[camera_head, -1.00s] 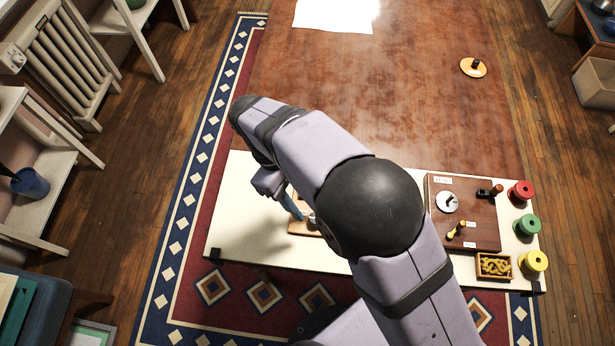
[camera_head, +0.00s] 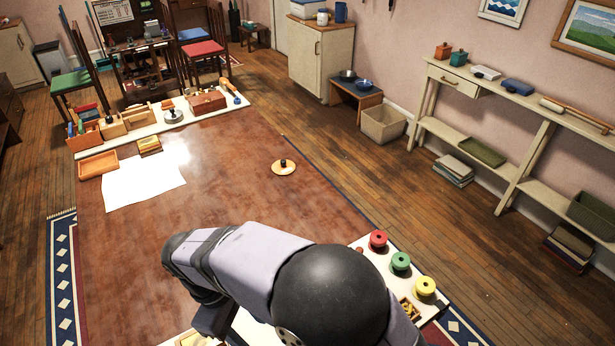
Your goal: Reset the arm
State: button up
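My arm (camera_head: 255,262) reaches over the near end of the brown table (camera_head: 225,180), its large black joint at the bottom centre. The dark end that seems to be my gripper (camera_head: 213,318) points down over the near white board (camera_head: 248,325). Its fingertips are hidden or cut off by the lower picture edge, so I cannot see whether it is open or shut or holds anything.
Red (camera_head: 378,240), green (camera_head: 400,261) and yellow (camera_head: 425,286) spools stand on the near board's right side. A round wooden disc with a dark knob (camera_head: 284,167) and white paper (camera_head: 142,180) lie on the table. A far board (camera_head: 75,143) carries trays and boxes. The table's middle is clear.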

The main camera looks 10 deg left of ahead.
jog(key=w+d+r+m+y, duration=0.1)
jog(key=w+d+m, duration=0.2)
jog(key=d, duration=0.4)
jog(key=w+d+r+m+g, duration=0.1)
jog(key=w+d+m, duration=0.15)
jog(key=d, duration=0.35)
jog(key=w+d+r+m+y, duration=0.1)
jog(key=w+d+m, duration=0.25)
jog(key=d, duration=0.35)
jog(key=s+d+f+m+t+y, duration=0.1)
jog(key=s+d+m, duration=0.25)
jog(key=d, duration=0.35)
jog(key=s+d+m, duration=0.2)
jog(key=d+m, duration=0.3)
jog(key=d, duration=0.2)
notch_tip(320, 180, down, 61)
jog(key=b, duration=6.1)
jog(key=shift+a, duration=0.15)
jog(key=shift+s, duration=0.1)
